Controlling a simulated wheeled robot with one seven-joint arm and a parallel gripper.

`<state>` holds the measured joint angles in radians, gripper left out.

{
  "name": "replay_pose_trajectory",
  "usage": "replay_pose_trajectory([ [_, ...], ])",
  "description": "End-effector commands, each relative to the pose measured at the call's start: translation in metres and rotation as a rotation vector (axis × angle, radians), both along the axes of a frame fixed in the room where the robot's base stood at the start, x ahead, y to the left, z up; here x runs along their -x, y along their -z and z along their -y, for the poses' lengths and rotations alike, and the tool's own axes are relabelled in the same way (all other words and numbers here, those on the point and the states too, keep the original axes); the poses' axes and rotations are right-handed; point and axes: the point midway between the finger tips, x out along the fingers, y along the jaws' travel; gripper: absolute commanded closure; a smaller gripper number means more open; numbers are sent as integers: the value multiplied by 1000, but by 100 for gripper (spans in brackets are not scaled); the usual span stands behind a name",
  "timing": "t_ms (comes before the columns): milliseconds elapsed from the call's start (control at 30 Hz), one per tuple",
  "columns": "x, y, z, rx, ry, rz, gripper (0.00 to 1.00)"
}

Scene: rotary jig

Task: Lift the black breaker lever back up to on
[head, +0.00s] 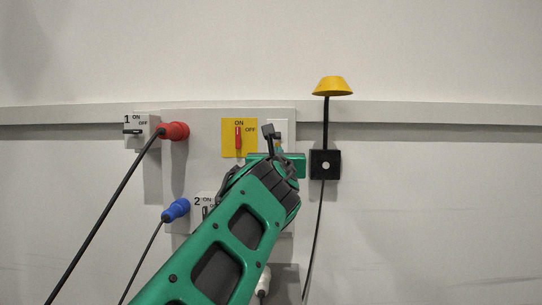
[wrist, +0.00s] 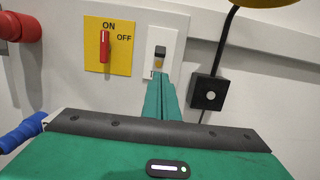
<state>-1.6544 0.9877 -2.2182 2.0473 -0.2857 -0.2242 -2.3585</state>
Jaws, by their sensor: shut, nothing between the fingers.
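The black breaker lever (wrist: 160,51) is on a white plate (wrist: 177,39), right of the yellow switch panel. In the wrist view it sits above a small amber patch in the plate's slot. In the head view a small dark part of the lever (head: 278,135) shows beside my wrist. My gripper (wrist: 161,76) is shut and empty, its green fingertips just below the lever and in front of the plate's lower part. I cannot tell whether they touch it. My arm hides the lower plate in the head view.
A yellow panel (head: 230,150) with a red switch (head: 238,137) is close on the left. A black box (head: 325,165) with a yellow-capped rod (head: 332,86) is close on the right. Red (head: 174,131) and blue (head: 176,209) plugs with cables stick out at left.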

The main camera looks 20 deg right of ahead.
Motion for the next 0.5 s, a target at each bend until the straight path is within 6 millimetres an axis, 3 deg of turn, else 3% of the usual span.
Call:
replay_pose_trajectory([
  [500,-71,-11,24,-2,2,-1,100],
])
